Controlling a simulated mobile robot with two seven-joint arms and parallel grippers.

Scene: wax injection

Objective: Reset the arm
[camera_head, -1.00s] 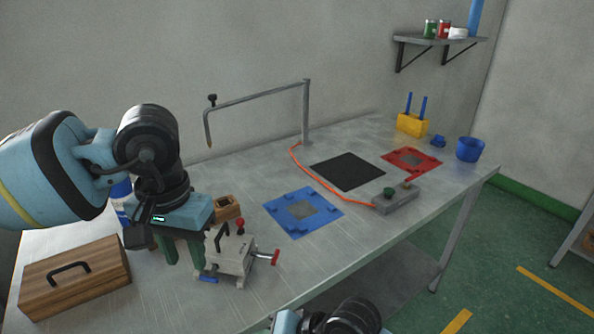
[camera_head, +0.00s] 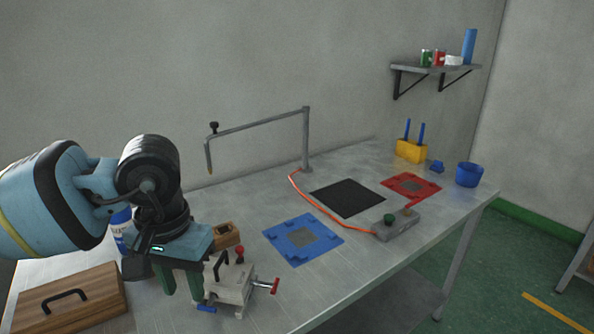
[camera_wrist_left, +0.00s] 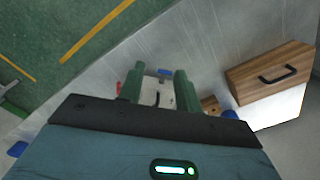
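My left gripper (camera_head: 180,285) is at the left of the table, pointing down, with green fingers. It also shows in the left wrist view (camera_wrist_left: 161,82), its fingers apart with a gap between them. The grey device (camera_head: 233,283) with a black handle and red knobs is just right of the fingers in the head view. In the wrist view this device (camera_wrist_left: 158,97) shows through the gap, beyond the fingers. I cannot tell whether they touch it. Nothing is seen held. My right arm and gripper are not in view.
A wooden box (camera_head: 70,297) with a black handle lies left of the gripper. A small wooden block (camera_head: 227,236) is behind the device. A blue plate (camera_head: 303,240), black mat (camera_head: 347,197) and red plate (camera_head: 411,186) lie to the right. A bent metal arm (camera_head: 306,135) rises at the back.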

